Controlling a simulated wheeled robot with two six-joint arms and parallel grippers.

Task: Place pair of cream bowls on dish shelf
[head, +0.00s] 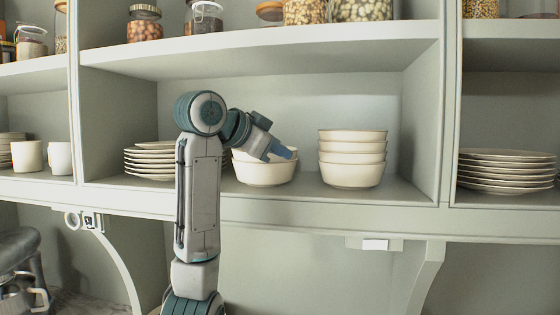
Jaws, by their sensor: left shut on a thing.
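Cream bowls (264,174) stand on the dish shelf (310,195) in the middle bay, partly hidden by my left arm. A second rim shows just above the front one, so they look stacked as a pair. My left gripper (284,153) reaches over them and is shut on the rim at the upper right. Whether it holds one bowl or both I cannot tell. The bowls look upright and at shelf level; contact with the shelf is hard to tell. My right gripper is not in view.
A stack of several cream bowls (352,158) stands just to the right, with a narrow gap. A stack of plates (150,161) lies left, partly behind my arm. More plates (507,170) and white mugs (27,156) fill the side bays. An upper shelf (270,53) holds jars.

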